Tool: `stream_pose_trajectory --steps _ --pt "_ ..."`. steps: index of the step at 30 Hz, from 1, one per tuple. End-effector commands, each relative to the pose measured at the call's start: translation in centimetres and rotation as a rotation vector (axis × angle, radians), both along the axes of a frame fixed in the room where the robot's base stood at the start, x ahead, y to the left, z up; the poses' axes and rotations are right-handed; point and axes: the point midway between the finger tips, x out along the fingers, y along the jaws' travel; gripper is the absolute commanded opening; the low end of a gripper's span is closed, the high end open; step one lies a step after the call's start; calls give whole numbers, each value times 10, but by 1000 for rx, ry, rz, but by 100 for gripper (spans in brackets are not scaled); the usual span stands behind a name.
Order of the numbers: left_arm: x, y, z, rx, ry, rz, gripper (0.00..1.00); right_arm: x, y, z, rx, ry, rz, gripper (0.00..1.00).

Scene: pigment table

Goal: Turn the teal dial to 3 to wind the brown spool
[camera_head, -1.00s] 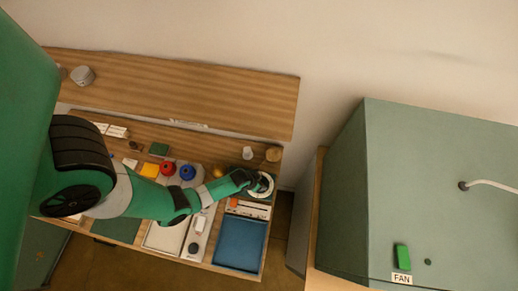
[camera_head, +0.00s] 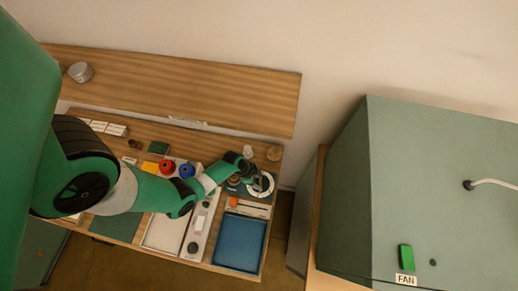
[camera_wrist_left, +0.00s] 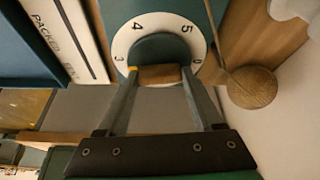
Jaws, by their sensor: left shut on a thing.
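The teal dial (camera_wrist_left: 158,48) sits inside a white ring (camera_wrist_left: 124,40) printed with numbers; 4 and 5 read clearly. A small orange mark (camera_wrist_left: 132,68) shows at the dial's lower left edge, near the 3. My left gripper (camera_wrist_left: 158,76) is shut on a brown, wood-coloured bar at the dial's near side. In the head view the white ring (camera_head: 265,193) shows at the right end of the table, with my left gripper (camera_head: 254,178) over its upper left part. I cannot make out the brown spool for certain. My right gripper is not in view.
A wooden ball (camera_wrist_left: 252,87) stands right of the dial, with a thin rod beside it. A blue tray (camera_head: 240,243) lies in front of the dial. Red (camera_head: 167,167) and blue (camera_head: 187,170) round pots stand to the left. A wooden shelf (camera_head: 190,90) runs behind.

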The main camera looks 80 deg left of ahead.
Motion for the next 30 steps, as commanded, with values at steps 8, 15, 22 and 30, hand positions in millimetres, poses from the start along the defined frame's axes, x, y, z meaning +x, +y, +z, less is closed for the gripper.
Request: stream_pose_trajectory --steps 8,15,22,30 --pt "0 1 1 0 1 -158 12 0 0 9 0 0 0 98" --pt "0 1 0 2 1 -222 12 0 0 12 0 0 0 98" --pt "0 1 0 3 1 -232 12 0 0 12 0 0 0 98" --pt "0 1 0 2 1 -231 76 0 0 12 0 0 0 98"
